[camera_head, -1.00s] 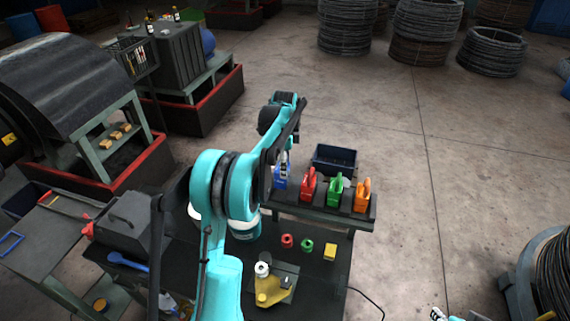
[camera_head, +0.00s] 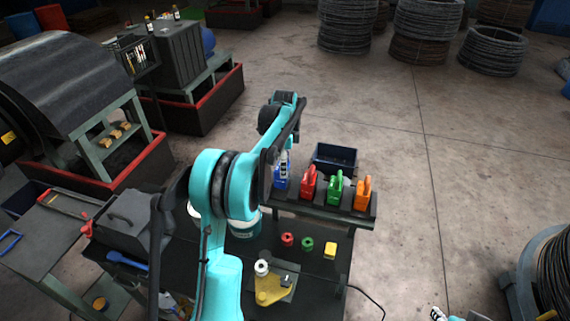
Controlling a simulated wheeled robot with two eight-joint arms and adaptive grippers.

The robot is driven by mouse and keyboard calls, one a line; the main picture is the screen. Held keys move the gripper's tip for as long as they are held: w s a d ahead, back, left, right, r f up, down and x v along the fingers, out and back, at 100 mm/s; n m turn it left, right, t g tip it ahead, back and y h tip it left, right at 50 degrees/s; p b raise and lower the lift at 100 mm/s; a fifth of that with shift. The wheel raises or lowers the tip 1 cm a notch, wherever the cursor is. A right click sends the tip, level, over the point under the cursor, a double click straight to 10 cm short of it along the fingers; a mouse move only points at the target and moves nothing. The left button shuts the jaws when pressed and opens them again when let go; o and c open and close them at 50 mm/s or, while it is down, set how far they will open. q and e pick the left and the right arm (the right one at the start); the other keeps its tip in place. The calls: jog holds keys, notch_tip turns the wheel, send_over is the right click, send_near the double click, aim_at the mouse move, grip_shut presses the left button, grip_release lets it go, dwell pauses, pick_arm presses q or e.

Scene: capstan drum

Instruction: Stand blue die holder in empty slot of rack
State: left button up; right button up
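The blue die holder (camera_head: 281,178) is at the left end of the rack (camera_head: 318,212), beside the red holder (camera_head: 309,184). A green holder (camera_head: 336,189) and an orange holder (camera_head: 363,194) stand upright further right in the same row. My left gripper (camera_head: 283,160) is over the blue holder, at its top; my arm hides part of both. Its fingers are too small and covered to tell whether they are open or shut. The blue holder looks upright; its seat in the slot is hidden. A small part of my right gripper (camera_head: 438,314) shows at the bottom edge.
A dark bin (camera_head: 334,158) stands behind the rack. On the dark bench in front lie a red ring (camera_head: 287,239), a green ring (camera_head: 307,243), a yellow block (camera_head: 330,250) and a yellow fixture (camera_head: 270,289). The floor right of the rack is clear.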

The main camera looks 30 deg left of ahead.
pick_arm(q)
jog(key=shift+f+b, duration=1)
jog(key=shift+f, duration=0.2)
dwell(0.3)
jog(key=o, duration=1.3)
jog(key=shift+o, duration=0.6)
jog(key=shift+s+r, duration=0.1)
jog(key=o, duration=0.3)
jog(key=shift+r, duration=0.1)
jog(key=shift+r+p, duration=1.7)
jog(key=shift+r, duration=1.2)
